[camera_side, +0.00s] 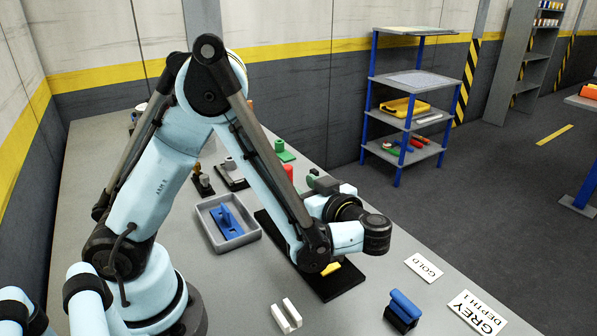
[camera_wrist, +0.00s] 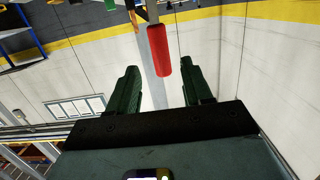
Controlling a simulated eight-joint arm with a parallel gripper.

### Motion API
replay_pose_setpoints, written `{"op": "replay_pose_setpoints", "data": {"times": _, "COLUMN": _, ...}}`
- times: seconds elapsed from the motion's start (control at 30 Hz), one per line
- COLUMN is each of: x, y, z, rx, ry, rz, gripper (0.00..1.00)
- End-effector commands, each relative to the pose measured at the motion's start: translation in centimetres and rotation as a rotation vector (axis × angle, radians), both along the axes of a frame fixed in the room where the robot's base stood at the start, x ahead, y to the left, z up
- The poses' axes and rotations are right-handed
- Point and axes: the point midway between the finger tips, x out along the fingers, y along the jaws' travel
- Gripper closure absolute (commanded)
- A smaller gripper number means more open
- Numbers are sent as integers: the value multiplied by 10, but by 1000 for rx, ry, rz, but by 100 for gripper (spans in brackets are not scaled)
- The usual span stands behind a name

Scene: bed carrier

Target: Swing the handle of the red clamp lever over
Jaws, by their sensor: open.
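The red handle (camera_wrist: 159,50) of the clamp lever shows in the wrist view as an upright red cylinder. It lies ahead of my gripper (camera_wrist: 160,78), roughly in line with the gap between the two dark green fingers. The fingers are apart with nothing held; whether the handle's near end has entered the gap is hard to tell. In the side view a red upright piece (camera_side: 288,172), likely the same handle, shows just left of my gripper (camera_side: 322,184). My arm hides most of the clamp there. A black base plate (camera_side: 342,283) lies below my wrist.
A grey tray (camera_side: 247,235) with a blue part (camera_side: 227,222) stands left of the plate. A white block (camera_side: 286,315), a blue-and-black block (camera_side: 403,310) and cards reading GOLD (camera_side: 424,268) and GREY DEPTH 1 (camera_side: 478,312) lie near the front. Small fixtures stand behind.

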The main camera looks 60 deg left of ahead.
Motion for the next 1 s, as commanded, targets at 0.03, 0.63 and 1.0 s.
{"op": "replay_pose_setpoints", "data": {"times": 0.03, "x": -1, "y": 3, "z": 9, "rx": 1, "ry": 0, "rz": 5, "gripper": 50}}
{"op": "replay_pose_setpoints", "data": {"times": 0.63, "x": -1, "y": 4, "z": 66, "rx": 1, "ry": 0, "rz": 5, "gripper": 50}}
{"op": "replay_pose_setpoints", "data": {"times": 1.0, "x": -1, "y": 5, "z": 66, "rx": -10, "ry": 14, "rz": -1, "gripper": 50}}
